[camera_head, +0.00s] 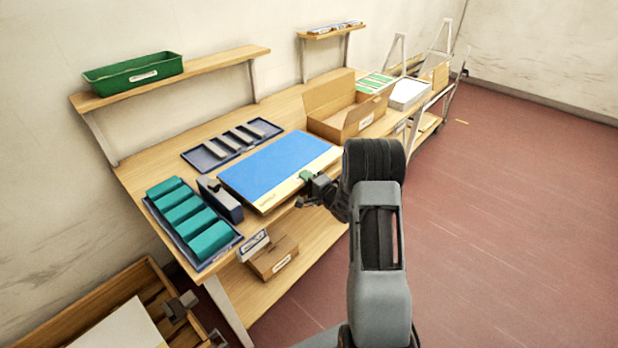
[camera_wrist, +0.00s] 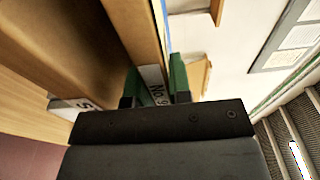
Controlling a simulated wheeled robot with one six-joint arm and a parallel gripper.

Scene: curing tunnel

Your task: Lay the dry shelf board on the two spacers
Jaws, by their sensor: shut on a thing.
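The shelf board (camera_head: 280,165), with a blue top face and a pale wooden edge, lies flat over the workbench in the head view. My gripper (camera_head: 308,178) is shut on its front edge, near the right end. In the wrist view, the green fingertips of my gripper (camera_wrist: 156,85) stand either side of the board's edge (camera_wrist: 147,35), which bears a "No 9" label. Several grey bars (camera_head: 236,138) lie in a dark blue tray behind the board; I cannot tell whether these are the spacers. What is under the board is hidden, so I cannot tell if it touches anything below.
A dark grey-blue block (camera_head: 220,200) stands by the board's left end. A tray of several teal blocks (camera_head: 191,222) is further left. An open cardboard box (camera_head: 340,107) stands behind right. A small carton (camera_head: 273,260) sits on the lower shelf. Floor (camera_head: 500,200) at right is clear.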

